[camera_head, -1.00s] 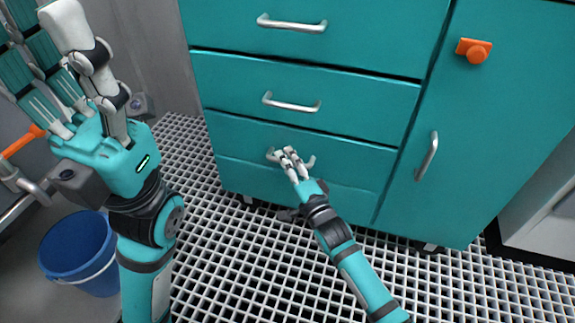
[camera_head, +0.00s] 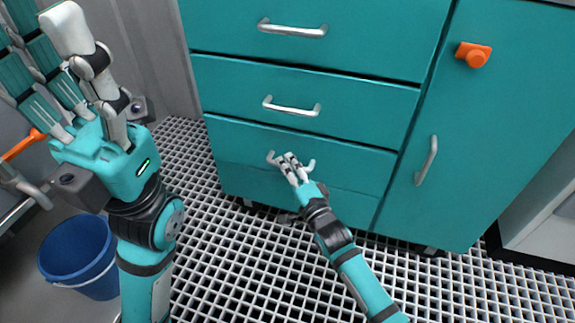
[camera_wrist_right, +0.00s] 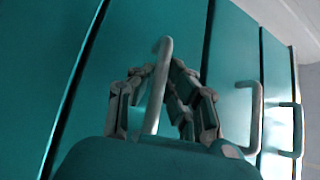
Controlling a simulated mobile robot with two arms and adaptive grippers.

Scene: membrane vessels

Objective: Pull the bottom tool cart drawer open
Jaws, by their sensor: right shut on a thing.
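The teal tool cart has stacked drawers on its left side. The bottom drawer (camera_head: 355,172) has a curved silver handle (camera_head: 311,166), which also shows upright between the fingers in the right wrist view (camera_wrist_right: 156,95). My right gripper (camera_head: 288,158) is closed around the middle of this handle; its jointed fingers (camera_wrist_right: 160,75) sit on both sides of the bar. The bottom drawer looks at most slightly out; how far is hard to tell. My left gripper (camera_head: 55,80) is raised at the far left, fingers spread and empty, away from the cart.
Two closed drawers with silver handles (camera_head: 291,107) are above. The cart's right door (camera_head: 500,130) has a vertical handle (camera_head: 427,160) and an orange latch (camera_head: 474,53). A blue bucket (camera_head: 78,250) stands at lower left. The grated floor (camera_head: 235,270) before the cart is largely clear.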

